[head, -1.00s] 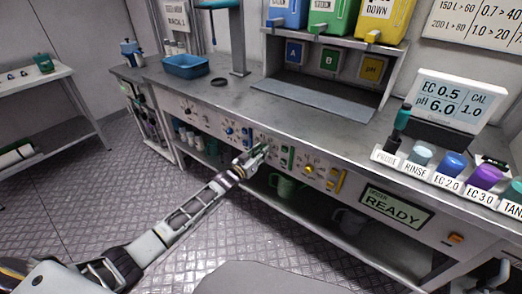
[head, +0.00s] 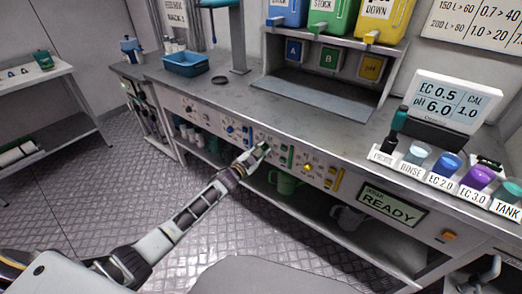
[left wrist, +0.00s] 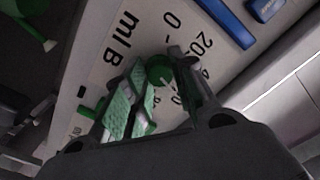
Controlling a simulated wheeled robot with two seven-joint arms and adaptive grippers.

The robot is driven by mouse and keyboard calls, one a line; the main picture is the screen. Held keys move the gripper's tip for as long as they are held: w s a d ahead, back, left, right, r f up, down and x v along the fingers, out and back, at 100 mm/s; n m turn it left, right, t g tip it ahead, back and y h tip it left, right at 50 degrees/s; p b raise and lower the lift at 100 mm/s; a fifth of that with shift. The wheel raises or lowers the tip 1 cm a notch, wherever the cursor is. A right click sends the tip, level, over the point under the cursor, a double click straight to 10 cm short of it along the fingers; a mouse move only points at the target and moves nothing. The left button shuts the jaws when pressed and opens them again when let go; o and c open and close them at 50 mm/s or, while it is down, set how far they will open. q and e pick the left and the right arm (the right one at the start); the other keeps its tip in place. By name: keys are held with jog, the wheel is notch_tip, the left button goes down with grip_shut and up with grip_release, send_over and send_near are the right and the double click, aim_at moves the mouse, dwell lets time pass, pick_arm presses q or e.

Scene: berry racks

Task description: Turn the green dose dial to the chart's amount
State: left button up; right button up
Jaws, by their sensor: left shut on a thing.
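My left gripper (head: 262,150) is at the front panel of the bench. In the left wrist view its green-padded fingers (left wrist: 160,90) are shut on the small round green dose dial (left wrist: 158,72). A pale pointer line on the dial points toward the lower right. The printed scale around it shows 0 and 20, and other numbers are partly hidden by the fingers. "ml B" is printed beside it. The wall chart (head: 475,25) at the upper right lists litre ranges and amounts, cut off by the picture edge. My right gripper is not visible.
A green bar (head: 291,156) and yellow controls (head: 308,168) sit right of the dial. A READY display (head: 392,208) is further right. A meter (head: 450,100) reads EC 0.5, pH 6.0. Labelled cups (head: 447,164) line the bench edge. A green mug (head: 287,183) stands on the lower shelf.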

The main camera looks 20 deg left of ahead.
pick_arm(q)
jog(key=shift+m, duration=0.6)
jog(key=o, duration=1.1)
jog(key=shift+c, duration=0.2)
jog(key=shift+v, duration=1.1)
jog(key=v, duration=0.9)
jog(key=shift+s, duration=0.4)
